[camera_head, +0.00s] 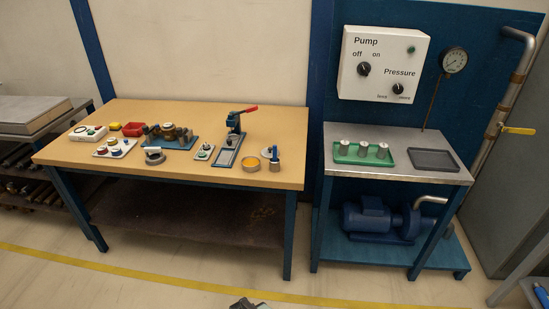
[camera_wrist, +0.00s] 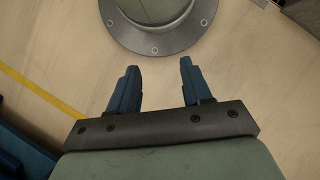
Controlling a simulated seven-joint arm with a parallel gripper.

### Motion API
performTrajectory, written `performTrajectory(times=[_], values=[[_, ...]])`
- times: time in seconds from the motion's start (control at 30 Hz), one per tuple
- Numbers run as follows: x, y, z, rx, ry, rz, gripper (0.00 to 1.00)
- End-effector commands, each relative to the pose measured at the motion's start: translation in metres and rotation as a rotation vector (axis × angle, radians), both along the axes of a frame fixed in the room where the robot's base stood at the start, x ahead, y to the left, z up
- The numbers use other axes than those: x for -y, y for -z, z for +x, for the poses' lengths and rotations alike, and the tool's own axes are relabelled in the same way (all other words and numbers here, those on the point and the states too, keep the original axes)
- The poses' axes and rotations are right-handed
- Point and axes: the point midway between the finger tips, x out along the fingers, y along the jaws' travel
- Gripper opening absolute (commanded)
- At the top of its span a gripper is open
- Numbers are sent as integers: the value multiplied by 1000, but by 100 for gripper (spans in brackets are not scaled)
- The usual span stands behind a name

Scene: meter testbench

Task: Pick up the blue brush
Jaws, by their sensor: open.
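A small upright blue item (camera_head: 274,157), which looks like the blue brush, stands near the right front edge of the wooden table, beside a yellow round dish (camera_head: 250,164); it is too small to make out bristles. My gripper (camera_wrist: 154,80) shows in the wrist view with its two blue fingers apart and nothing between them. It points over bare floor, far from the table. In the head view only a small grey piece, perhaps of my arm, shows at the bottom edge. The brush is not in the wrist view.

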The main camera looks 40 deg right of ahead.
Motion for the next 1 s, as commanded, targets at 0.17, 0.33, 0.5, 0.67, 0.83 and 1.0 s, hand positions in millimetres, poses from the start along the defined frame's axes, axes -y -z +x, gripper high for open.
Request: performTrajectory(times=[0.17,0.33,0.5,0.67,0.83,1.0], values=[[20,-22,49,90,51,-11,49],[42,-45,94,173,95,-26,49],[67,-73,137,256,135,-43,49],[92,-102,175,334,169,-63,49],[120,-136,212,415,202,-87,49],[151,-175,246,495,232,-117,49]])
